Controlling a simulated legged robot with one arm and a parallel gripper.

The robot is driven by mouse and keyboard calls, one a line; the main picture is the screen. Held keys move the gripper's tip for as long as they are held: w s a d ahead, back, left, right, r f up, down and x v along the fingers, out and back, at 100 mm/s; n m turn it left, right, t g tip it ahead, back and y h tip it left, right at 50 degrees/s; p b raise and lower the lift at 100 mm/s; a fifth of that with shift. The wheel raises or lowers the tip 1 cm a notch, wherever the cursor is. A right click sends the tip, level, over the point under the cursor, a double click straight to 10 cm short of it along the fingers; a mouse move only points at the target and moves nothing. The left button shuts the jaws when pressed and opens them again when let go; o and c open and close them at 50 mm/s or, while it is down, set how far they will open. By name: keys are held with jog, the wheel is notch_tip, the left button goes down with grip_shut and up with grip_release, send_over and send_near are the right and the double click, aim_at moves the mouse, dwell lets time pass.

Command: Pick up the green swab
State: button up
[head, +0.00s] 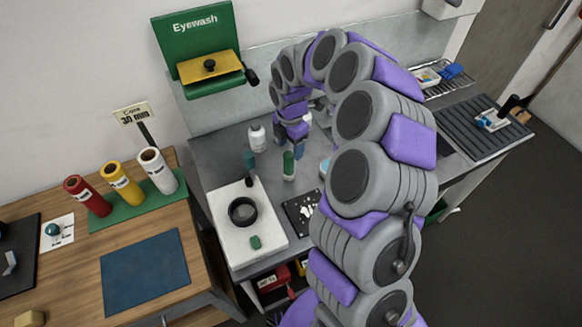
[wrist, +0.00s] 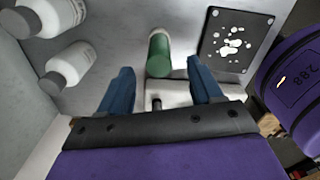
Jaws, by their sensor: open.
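A green cylinder with a pale end (head: 288,166), which I take for the green swab, stands on the grey bench behind the white device. In the wrist view the green cylinder (wrist: 159,55) shows ahead of my gripper (wrist: 161,80), roughly centred between its two blue fingers. The fingers are apart and nothing is held between them. I cannot tell how far the fingertips are from the cylinder. In the head view my wrist hangs above the bench just behind the cylinder; the fingertips are hard to make out there.
A white device (head: 222,217) with a dark ring and a small green piece (head: 255,242) stands in front. A white bottle (head: 257,138) is left of my wrist. A black plate with white blobs (wrist: 232,40) lies right of the cylinder. My arm hides part of the bench.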

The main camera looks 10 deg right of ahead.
aim_at(285, 155)
jog(key=f, duration=0.1)
jog(key=a+f, duration=0.1)
jog(key=f, duration=0.2)
jog(key=shift+a+f+b, duration=0.2)
jog(key=shift+a+b, duration=0.1)
jog(key=f, duration=0.1)
jog(key=d+f, duration=0.1)
jog(key=f, duration=0.1)
jog(key=f+b, duration=0.1)
jog(key=f, duration=0.1)
jog(key=shift+d, duration=0.3)
jog(key=shift+a, duration=0.55)
jog(key=c, duration=0.3)
jog(key=shift+d, duration=0.4)
jog(key=c, duration=0.6)
jog(key=shift+c, duration=1.2)
jog(key=shift+a, duration=0.1)
jog(key=shift+a, duration=0.1)
